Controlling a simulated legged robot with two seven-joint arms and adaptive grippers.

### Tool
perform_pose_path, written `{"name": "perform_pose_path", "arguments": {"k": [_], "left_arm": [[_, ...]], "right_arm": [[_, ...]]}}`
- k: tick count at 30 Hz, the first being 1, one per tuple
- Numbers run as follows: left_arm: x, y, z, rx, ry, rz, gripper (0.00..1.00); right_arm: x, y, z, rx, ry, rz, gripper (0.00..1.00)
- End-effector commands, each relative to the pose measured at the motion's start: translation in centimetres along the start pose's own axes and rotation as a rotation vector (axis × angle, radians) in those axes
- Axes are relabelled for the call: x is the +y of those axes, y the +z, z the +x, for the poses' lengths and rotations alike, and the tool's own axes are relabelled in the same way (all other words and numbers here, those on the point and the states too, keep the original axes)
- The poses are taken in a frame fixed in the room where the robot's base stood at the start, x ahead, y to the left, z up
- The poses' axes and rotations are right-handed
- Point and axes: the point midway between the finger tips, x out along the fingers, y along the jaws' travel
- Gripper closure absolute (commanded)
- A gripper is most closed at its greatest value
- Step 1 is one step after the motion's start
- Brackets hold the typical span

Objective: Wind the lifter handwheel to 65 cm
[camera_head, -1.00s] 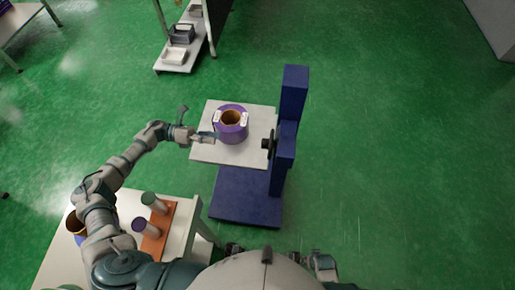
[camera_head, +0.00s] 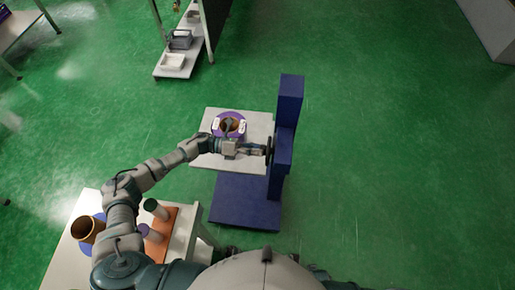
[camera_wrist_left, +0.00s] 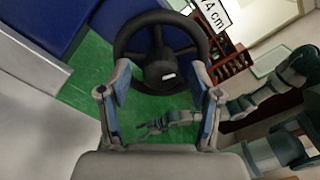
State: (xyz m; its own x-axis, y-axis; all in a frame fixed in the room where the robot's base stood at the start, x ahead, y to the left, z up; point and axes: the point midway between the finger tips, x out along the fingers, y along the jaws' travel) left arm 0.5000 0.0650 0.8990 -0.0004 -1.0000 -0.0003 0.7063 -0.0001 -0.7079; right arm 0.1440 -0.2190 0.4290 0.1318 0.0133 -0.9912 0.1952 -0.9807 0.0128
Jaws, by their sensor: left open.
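The black handwheel (camera_head: 269,152) is on the side of the blue lifter column (camera_head: 291,100). In the left wrist view the handwheel (camera_wrist_left: 160,68) faces me, with spokes and a pale mark on its hub. My left gripper (camera_head: 259,149) is at the wheel; its open fingers (camera_wrist_left: 160,88) sit either side of the hub and lower rim, and contact cannot be told. A sign (camera_wrist_left: 211,15) reads 74 cm. The lifter's pale platform (camera_head: 256,122) carries a purple roll (camera_head: 230,121), partly hidden by my arm. My right gripper (camera_wrist_left: 150,128) shows small in the left wrist view.
A pale table (camera_head: 64,250) at lower left bears a brown-cored roll (camera_head: 87,229) and an orange board (camera_head: 161,240) with upright posts. A shelf rack (camera_head: 175,72) stands at the back. Green floor to the right is clear.

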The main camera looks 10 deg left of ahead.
Motion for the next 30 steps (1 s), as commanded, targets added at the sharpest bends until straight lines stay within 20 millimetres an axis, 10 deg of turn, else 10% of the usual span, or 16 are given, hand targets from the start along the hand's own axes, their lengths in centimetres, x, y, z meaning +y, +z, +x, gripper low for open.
{"name": "perform_pose_path", "arguments": {"k": [6, 13, 30], "left_arm": [[0.03, 0.01, 0.00, 0.000, 0.000, 0.000, 0.39], [0.05, 0.01, -0.03, -0.001, 0.001, 0.000, 0.96], [0.25, 0.02, -0.12, -0.002, 0.005, -0.175, 0.96]], "right_arm": [[0.01, -0.04, 0.07, -0.001, 0.000, 0.000, 0.46], [0.01, -0.03, 0.07, -0.001, 0.000, -0.001, 0.46], [0.01, -0.45, -0.07, 0.002, 0.000, 0.000, 0.46]]}}
